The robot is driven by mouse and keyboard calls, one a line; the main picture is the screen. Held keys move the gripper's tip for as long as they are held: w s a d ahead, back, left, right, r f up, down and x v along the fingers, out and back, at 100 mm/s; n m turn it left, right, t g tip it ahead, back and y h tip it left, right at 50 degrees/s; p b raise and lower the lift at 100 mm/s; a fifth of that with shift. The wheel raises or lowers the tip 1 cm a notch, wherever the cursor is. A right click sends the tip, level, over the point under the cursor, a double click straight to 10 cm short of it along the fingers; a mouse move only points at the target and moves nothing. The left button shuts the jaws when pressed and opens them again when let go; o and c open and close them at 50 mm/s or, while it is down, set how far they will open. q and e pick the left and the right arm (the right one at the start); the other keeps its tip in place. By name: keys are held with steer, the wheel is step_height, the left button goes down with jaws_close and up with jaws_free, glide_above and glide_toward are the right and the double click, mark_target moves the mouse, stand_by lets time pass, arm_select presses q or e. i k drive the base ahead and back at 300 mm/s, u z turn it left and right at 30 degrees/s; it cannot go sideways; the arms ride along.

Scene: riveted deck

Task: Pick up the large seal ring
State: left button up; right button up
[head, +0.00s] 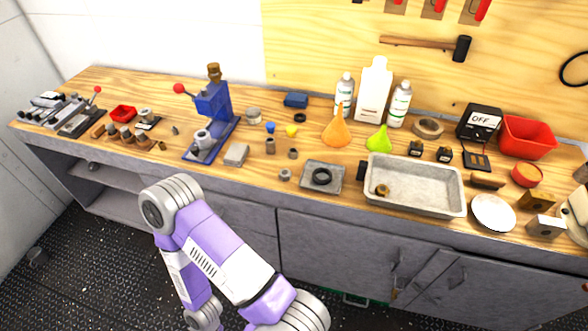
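A thick black ring (321,176) lies flat on a small grey square tray (309,187) near the front middle of the workbench; it looks like the large seal ring. A smaller black ring (300,118) lies farther back on the bench. Nothing touches the ring on the tray. One of my purple and white arms shows bent in front of the bench, below the worktop edge. Neither of my grippers can be seen.
A large grey metal pan (413,208) holding a small brass part stands right of the ring's tray. A grey block (236,155) and the blue press (211,115) stand to the left. An orange funnel (337,131) and bottles stand behind. Bare wood lies along the front edge.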

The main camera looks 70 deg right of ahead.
mark_target(320, 182)
steer(key=i, duration=1.35)
steer(key=z, duration=1.85)
